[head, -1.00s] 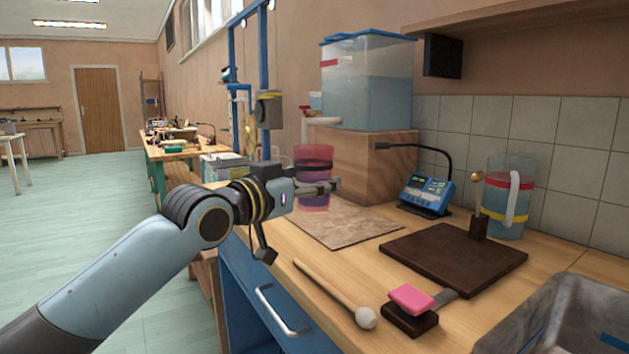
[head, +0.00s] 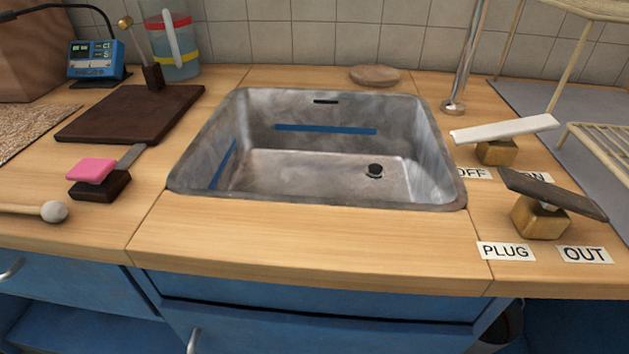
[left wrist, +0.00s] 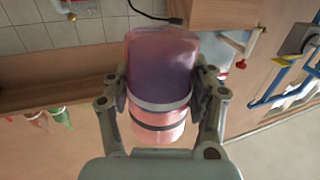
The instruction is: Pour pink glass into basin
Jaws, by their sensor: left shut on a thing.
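The pink glass (left wrist: 162,62) is a translucent tumbler with pale and dark bands. It looks purplish over one part and pink over the other; I cannot tell how full it is. My left gripper (left wrist: 164,84) is shut on it, one finger on each side. Neither gripper shows in the head view. The basin (head: 318,192) is a grey metal sink set in the wooden counter, with a blue line on its inner walls and a dark plug or drain (head: 375,170) in its floor. I see no water in it.
A white lever (head: 505,129) by the OFF and ON labels and a grey lever (head: 553,193) by the PLUG and OUT labels stand right of the basin. A thin tap pipe (head: 467,62) rises behind. A dark board (head: 130,115) and pink block (head: 91,170) lie left.

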